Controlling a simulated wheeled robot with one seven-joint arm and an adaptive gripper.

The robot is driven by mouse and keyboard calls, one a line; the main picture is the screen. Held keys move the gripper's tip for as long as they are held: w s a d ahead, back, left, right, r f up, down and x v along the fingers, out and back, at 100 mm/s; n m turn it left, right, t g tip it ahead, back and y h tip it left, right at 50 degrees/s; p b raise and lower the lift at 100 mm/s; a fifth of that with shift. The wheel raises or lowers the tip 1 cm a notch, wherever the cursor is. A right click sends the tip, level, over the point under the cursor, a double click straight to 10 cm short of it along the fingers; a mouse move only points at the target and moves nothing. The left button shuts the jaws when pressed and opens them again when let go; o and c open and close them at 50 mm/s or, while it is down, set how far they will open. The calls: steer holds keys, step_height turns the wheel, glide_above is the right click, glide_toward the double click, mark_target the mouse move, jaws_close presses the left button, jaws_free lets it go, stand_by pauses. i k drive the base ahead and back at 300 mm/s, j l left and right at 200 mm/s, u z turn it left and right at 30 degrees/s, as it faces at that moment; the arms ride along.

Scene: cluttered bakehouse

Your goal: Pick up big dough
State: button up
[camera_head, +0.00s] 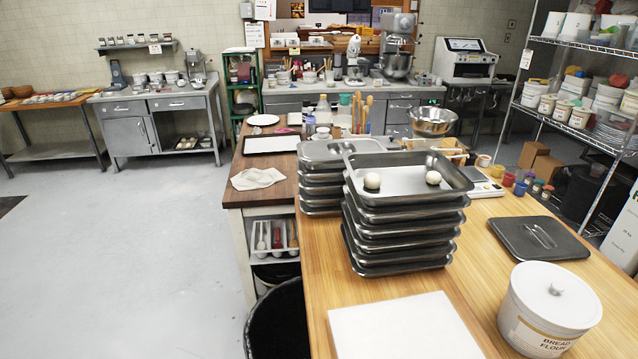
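Two pale, round dough balls lie in the top tray (400,206) of a stack of dark metal trays on the wooden table. The left dough ball (372,181) looks slightly larger and nearer than the right dough ball (433,178), but the difference is small and I cannot be sure which is the big one. The balls are apart, with bare tray floor between them. My gripper is not in view.
A second tray stack (318,148) stands close behind on the left. A black bin (279,322) stands beside the table. The left floor is clear.

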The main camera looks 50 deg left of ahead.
mark_target(372, 181)
steer(key=u, duration=1.6)
